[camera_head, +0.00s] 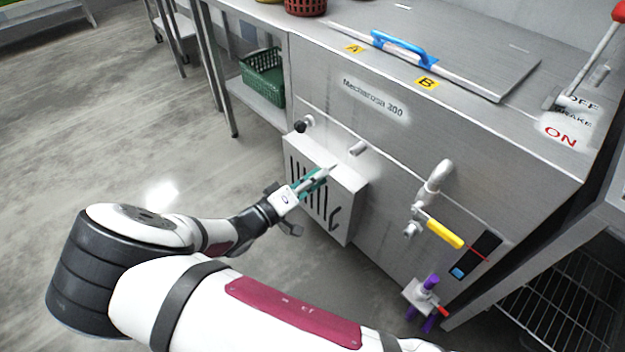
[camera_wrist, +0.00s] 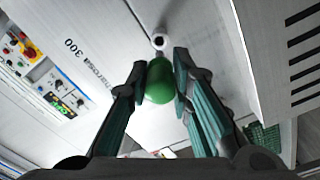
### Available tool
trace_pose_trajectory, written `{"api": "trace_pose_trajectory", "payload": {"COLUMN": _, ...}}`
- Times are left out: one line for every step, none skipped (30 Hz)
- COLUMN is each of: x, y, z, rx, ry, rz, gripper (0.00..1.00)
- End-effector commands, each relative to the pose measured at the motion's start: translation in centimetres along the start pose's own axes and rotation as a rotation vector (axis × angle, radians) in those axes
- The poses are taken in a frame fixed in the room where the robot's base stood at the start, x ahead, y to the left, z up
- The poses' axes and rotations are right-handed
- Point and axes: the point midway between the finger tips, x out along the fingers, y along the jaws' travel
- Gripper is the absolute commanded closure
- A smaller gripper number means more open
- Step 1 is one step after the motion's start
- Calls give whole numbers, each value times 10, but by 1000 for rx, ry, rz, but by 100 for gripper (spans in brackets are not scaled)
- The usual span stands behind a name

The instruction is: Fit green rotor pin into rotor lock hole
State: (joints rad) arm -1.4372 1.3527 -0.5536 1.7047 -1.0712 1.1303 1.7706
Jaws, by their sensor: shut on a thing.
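My gripper (camera_head: 316,180) is in front of the slotted vent box on the machine front, with its fingers pointing toward the machine. In the wrist view, its fingers (camera_wrist: 168,88) are shut on the green rotor pin (camera_wrist: 159,84), whose rounded green end faces the camera. The pin cannot be told apart from the teal finger pads in the head view. A short round tube (camera_wrist: 158,42) with a dark opening, seemingly the rotor lock hole, shows just beyond the pin. It also appears as a stub (camera_head: 357,149) above the vent box. The pin appears apart from it.
The vent box (camera_head: 338,193) juts out close to my gripper. A dark knob (camera_head: 301,126) is to its upper left. A pipe with a yellow-handled valve (camera_head: 444,234) stands out at the right. A green basket (camera_head: 262,78) sits on a shelf at the left.

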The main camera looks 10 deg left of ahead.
Motion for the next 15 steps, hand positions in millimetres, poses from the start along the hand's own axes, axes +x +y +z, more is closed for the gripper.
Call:
{"api": "trace_pose_trajectory", "payload": {"x": 4, "y": 0, "z": 0, "rx": -1, "ry": -1, "rz": 1, "gripper": 100}}
{"api": "trace_pose_trajectory", "payload": {"x": 6, "y": 0, "z": 0, "rx": -1, "ry": -1, "rz": 1, "gripper": 100}}
{"api": "trace_pose_trajectory", "payload": {"x": 9, "y": 0, "z": 1, "rx": -1, "ry": -1, "rz": 1, "gripper": 100}}
{"api": "trace_pose_trajectory", "payload": {"x": 11, "y": 0, "z": 1, "rx": -1, "ry": -1, "rz": 2, "gripper": 100}}
{"api": "trace_pose_trajectory", "payload": {"x": 13, "y": 1, "z": 1, "rx": -1, "ry": -1, "rz": 2, "gripper": 100}}
{"api": "trace_pose_trajectory", "payload": {"x": 16, "y": 1, "z": 1, "rx": -1, "ry": -2, "rz": 1, "gripper": 100}}
{"api": "trace_pose_trajectory", "payload": {"x": 18, "y": 0, "z": 1, "rx": -1, "ry": -2, "rz": 1, "gripper": 100}}
{"api": "trace_pose_trajectory", "payload": {"x": 21, "y": 0, "z": 1, "rx": -1, "ry": -2, "rz": 1, "gripper": 100}}
{"api": "trace_pose_trajectory", "payload": {"x": 24, "y": 0, "z": 1, "rx": -1, "ry": -1, "rz": 1, "gripper": 100}}
{"api": "trace_pose_trajectory", "payload": {"x": 26, "y": 0, "z": 1, "rx": -1, "ry": -1, "rz": 1, "gripper": 100}}
{"api": "trace_pose_trajectory", "payload": {"x": 28, "y": 1, "z": 1, "rx": -1, "ry": -1, "rz": 2, "gripper": 100}}
{"api": "trace_pose_trajectory", "payload": {"x": 31, "y": 1, "z": 1, "rx": 0, "ry": -1, "rz": 2, "gripper": 100}}
{"api": "trace_pose_trajectory", "payload": {"x": 33, "y": 1, "z": 1, "rx": 0, "ry": -1, "rz": 2, "gripper": 100}}
{"api": "trace_pose_trajectory", "payload": {"x": 35, "y": 1, "z": 1, "rx": 0, "ry": -1, "rz": 2, "gripper": 100}}
{"api": "trace_pose_trajectory", "payload": {"x": 38, "y": 0, "z": 1, "rx": 0, "ry": -2, "rz": 1, "gripper": 100}}
